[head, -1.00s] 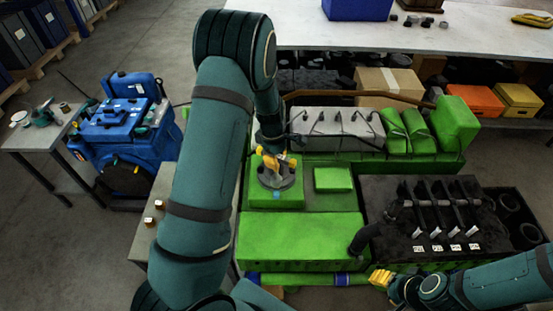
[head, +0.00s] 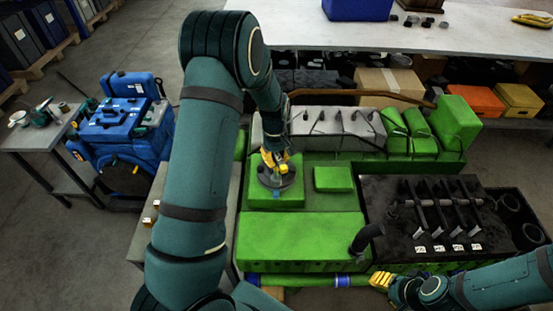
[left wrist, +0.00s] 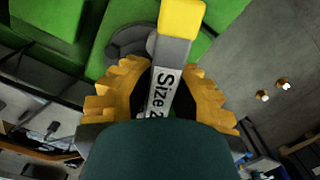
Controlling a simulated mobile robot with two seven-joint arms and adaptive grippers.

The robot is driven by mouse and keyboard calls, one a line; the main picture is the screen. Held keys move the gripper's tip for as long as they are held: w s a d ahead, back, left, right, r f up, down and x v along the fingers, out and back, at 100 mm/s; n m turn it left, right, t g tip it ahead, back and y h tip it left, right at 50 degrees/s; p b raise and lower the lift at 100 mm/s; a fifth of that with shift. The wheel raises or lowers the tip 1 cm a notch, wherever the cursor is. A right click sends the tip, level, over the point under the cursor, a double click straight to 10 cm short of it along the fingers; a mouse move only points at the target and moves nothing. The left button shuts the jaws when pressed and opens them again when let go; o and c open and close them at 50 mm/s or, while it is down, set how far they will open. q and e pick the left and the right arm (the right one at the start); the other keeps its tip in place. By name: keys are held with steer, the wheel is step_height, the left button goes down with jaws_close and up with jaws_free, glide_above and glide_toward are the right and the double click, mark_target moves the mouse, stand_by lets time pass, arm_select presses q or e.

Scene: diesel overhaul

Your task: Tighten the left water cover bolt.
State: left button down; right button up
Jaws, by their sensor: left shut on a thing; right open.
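The dark grey round water cover (head: 286,181) lies on a green block of the engine (head: 290,202); it also shows in the left wrist view (left wrist: 128,38). My left gripper (head: 273,158) is over the cover, shut on a grey tool (left wrist: 175,55) with a yellow end and a label reading "Size 2". In the left wrist view the tool's yellow end reaches past the cover's edge; I cannot tell whether it touches anything. The left cover bolt cannot be made out. My right gripper (head: 381,279) is open and empty by the engine's front edge.
Two brass bolts (head: 151,212) stand on a grey table left of the engine. A blue machine (head: 118,125) stands at the left.

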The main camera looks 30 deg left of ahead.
mark_target(276, 154)
arm_select(q)
steer(key=shift+r+p, duration=1.3)
steer(key=shift+r, duration=0.55)
steer(key=shift+r, duration=2.95)
